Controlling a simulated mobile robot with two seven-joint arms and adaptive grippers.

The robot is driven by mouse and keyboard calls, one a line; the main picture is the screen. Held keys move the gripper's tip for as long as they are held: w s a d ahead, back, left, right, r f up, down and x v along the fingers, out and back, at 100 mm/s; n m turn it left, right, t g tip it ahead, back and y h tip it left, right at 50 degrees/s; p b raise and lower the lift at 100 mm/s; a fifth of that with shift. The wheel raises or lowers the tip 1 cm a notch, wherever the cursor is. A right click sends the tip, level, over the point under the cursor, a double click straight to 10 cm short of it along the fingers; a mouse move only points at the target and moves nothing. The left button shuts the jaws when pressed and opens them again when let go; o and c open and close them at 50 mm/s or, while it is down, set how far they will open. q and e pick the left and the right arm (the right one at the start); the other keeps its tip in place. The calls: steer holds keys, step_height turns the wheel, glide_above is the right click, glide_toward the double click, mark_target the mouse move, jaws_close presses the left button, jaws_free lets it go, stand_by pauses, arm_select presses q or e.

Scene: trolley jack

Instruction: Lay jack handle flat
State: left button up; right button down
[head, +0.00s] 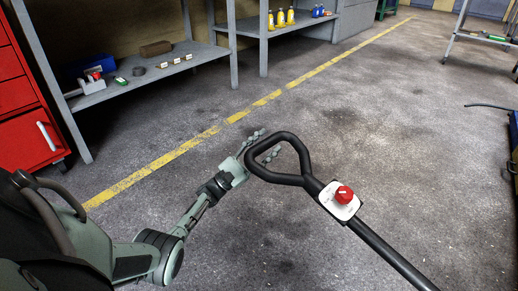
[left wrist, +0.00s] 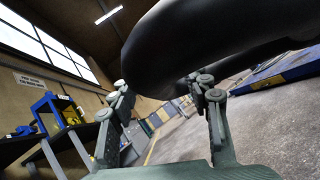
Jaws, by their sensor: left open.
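The black jack handle (head: 384,251) rises at a slant from the lower right of the head view and ends in a closed loop grip. A white plate with a red knob (head: 343,195) sits on it below the loop. My left gripper (head: 265,143) is open at the loop's left side, with finger parts showing beyond and through the loop. In the left wrist view the thick black loop (left wrist: 200,40) fills the upper middle, close in front of the open fingers (left wrist: 163,88). Contact cannot be told. The jack's body and my right gripper are out of view.
A grey shelf (head: 200,53) with small items stands behind at the left, next to a red drawer cabinet (head: 22,100). A yellow line (head: 160,163) crosses the concrete floor. The floor around the handle is clear. A step frame (head: 460,30) stands far right.

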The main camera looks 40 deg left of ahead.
arm_select(q)
steer(key=v, duration=1.1)
steer(key=shift+s+f, duration=0.25)
steer(key=shift+a, duration=0.15)
